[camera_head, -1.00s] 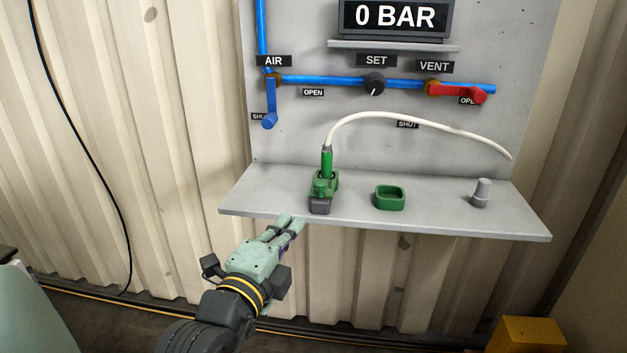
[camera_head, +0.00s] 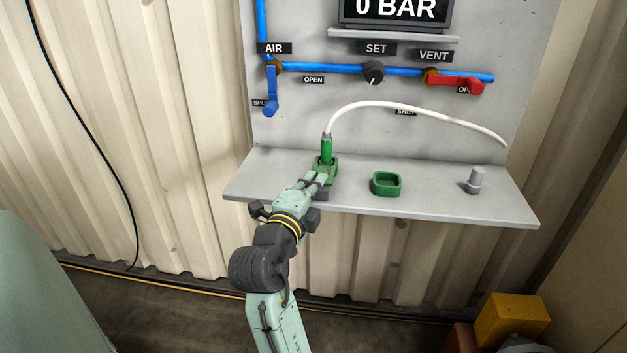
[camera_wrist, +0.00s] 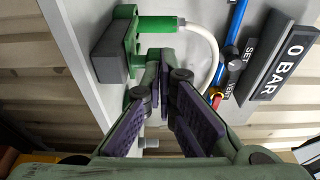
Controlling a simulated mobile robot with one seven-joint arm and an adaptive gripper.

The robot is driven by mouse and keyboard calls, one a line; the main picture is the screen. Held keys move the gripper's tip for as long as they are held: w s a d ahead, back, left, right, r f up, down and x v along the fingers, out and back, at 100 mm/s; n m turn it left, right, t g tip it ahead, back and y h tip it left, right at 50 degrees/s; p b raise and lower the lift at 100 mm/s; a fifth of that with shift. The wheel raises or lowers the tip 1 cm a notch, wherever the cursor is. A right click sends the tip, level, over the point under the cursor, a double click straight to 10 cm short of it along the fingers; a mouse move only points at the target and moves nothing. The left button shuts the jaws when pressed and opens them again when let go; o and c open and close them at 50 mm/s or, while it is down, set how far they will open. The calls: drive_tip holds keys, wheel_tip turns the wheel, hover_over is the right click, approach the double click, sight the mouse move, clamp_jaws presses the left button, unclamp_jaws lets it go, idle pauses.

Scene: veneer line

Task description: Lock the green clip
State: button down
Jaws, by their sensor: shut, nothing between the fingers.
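The green clip (camera_head: 329,160) is on the green and dark grey socket block on the shelf. It shows in the wrist view (camera_wrist: 121,38) at upper left, on the dark grey base (camera_wrist: 108,52). A green plug (camera_head: 326,148) with a white hose stands upright in it. My gripper (camera_head: 322,179) is shut and empty, with its fingertips at the front of the clip, covering part of it. In the wrist view the fingertips (camera_wrist: 167,68) lie close beside the clip. I cannot tell whether they touch it or how its latch is set.
On the shelf (camera_head: 430,205) stand an empty green holder (camera_head: 386,184) and a grey peg (camera_head: 474,181), right of the clip. Behind are a blue AIR lever (camera_head: 271,92), a SET knob (camera_head: 374,72) and a red VENT lever (camera_head: 462,83). The white hose (camera_head: 430,107) arches above the shelf.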

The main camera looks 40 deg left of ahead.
sight(318, 168)
drive_tip(key=b+x, duration=0.1)
drive_tip(key=x, duration=0.1)
drive_tip(key=a+b+x, duration=0.1)
drive_tip(key=b+x, duration=0.1)
drive_tip(key=shift+f, duration=0.15)
drive_tip(key=shift+w+a, duration=0.1)
drive_tip(key=shift+w, duration=0.2)
drive_tip(key=shift+r, duration=0.25)
